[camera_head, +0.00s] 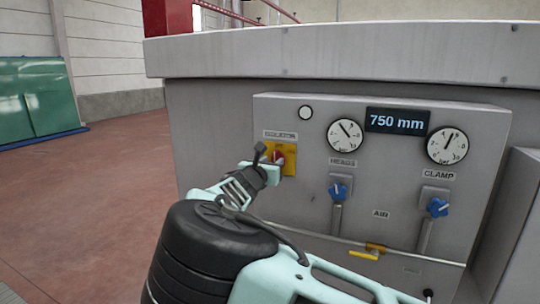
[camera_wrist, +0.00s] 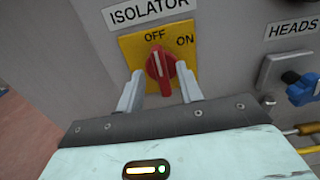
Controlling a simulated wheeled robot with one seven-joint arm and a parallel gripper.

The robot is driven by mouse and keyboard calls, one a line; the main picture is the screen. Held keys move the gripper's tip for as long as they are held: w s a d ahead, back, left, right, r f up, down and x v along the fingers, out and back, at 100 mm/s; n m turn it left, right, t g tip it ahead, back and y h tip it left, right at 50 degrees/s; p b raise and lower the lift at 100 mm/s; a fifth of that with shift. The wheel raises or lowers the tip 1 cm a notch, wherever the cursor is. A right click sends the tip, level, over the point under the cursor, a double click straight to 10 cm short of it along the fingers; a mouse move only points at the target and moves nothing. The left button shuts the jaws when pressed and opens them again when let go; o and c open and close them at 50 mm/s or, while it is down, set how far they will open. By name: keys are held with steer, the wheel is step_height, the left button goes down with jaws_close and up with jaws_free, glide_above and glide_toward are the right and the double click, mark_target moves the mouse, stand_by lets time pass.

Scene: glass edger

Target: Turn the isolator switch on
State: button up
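The isolator switch is a red rotary knob (camera_wrist: 160,66) on a yellow plate (camera_wrist: 130,46) under the ISOLATOR label. Its grip stands nearly upright, its upper end toward OFF; ON is marked at the plate's upper right. My gripper (camera_wrist: 159,76) is open, with one finger left and one right of the knob. A gap shows on each side, so neither finger seems to press on it. In the head view, the knob (camera_head: 279,157) is partly hidden by my gripper, which reaches the panel's left side.
Right of the switch are the HEADS gauge (camera_head: 345,135) and CLAMP gauge (camera_head: 447,145), with blue-handled valves (camera_head: 340,191) and (camera_head: 438,207) below. A display (camera_head: 397,121) reads 750 mm. A yellow-handled valve (camera_head: 364,254) sits low. Open floor (camera_head: 90,200) lies left.

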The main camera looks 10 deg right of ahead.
steer(key=shift+x, duration=0.8)
jaws_close()
steer(key=shift+f, duration=0.1)
steer(key=shift+f+b, duration=0.1)
steer(key=shift+b, duration=0.35)
steer(key=m+b, duration=0.4)
steer(key=b, duration=0.2)
steer(key=m+b, duration=0.4)
steer(key=b, duration=0.3)
steer(key=d+m+b, duration=0.1)
steer(key=m+b, duration=0.2)
steer(key=b, duration=0.4)
steer(key=shift+s+f+m, duration=0.25)
steer(key=shift+s+m, duration=0.05)
steer(key=shift+m, duration=0.1)
steer(key=shift+r, duration=0.1)
